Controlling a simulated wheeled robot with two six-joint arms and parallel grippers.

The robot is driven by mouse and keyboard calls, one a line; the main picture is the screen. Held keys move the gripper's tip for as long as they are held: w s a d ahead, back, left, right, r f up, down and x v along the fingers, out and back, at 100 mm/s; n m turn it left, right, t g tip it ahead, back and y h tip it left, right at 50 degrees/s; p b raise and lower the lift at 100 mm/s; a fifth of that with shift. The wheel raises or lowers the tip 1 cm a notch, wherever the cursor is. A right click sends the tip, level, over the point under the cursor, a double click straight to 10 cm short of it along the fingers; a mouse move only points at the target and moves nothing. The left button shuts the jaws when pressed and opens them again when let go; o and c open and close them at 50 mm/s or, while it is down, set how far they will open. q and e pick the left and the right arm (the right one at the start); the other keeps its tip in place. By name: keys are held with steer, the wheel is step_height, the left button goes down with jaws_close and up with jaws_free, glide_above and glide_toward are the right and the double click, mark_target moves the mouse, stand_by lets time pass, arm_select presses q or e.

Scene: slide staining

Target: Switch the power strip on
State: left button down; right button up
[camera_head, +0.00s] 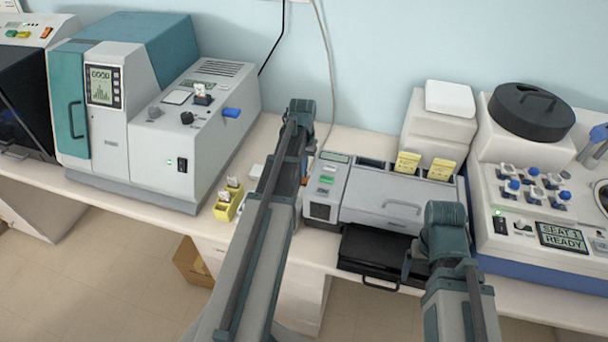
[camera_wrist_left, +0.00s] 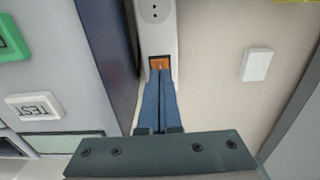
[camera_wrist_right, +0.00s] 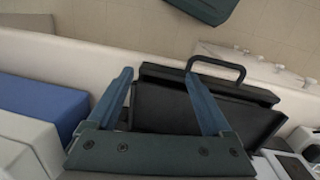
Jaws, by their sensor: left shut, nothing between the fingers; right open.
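The power strip (camera_wrist_left: 157,28) is a pale narrow bar with socket holes in the left wrist view. Its orange switch (camera_wrist_left: 160,62) is partly covered by my fingertips. I cannot tell which way the switch is set. My left gripper (camera_wrist_left: 161,72) is shut and empty, its blue fingertips right at the switch; contact is not clear.
A grey machine with a green button (camera_wrist_left: 12,40) and a TEST button (camera_wrist_left: 34,106) stands close left of the strip. A small white block (camera_wrist_left: 257,65) lies to its right. The large teal and grey machine (camera_head: 150,100) and the round-lidded machine (camera_head: 530,110) flank the bench.

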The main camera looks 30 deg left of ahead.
mark_target(303, 181)
arm_select(q)
step_height(303, 181, up, 4)
steer(key=p, duration=0.4)
steer(key=shift+r, duration=0.25)
arm_select(e)
step_height(303, 181, up, 4)
steer(key=shift+r, duration=0.2)
arm_select(q)
steer(key=shift+f, duration=0.1)
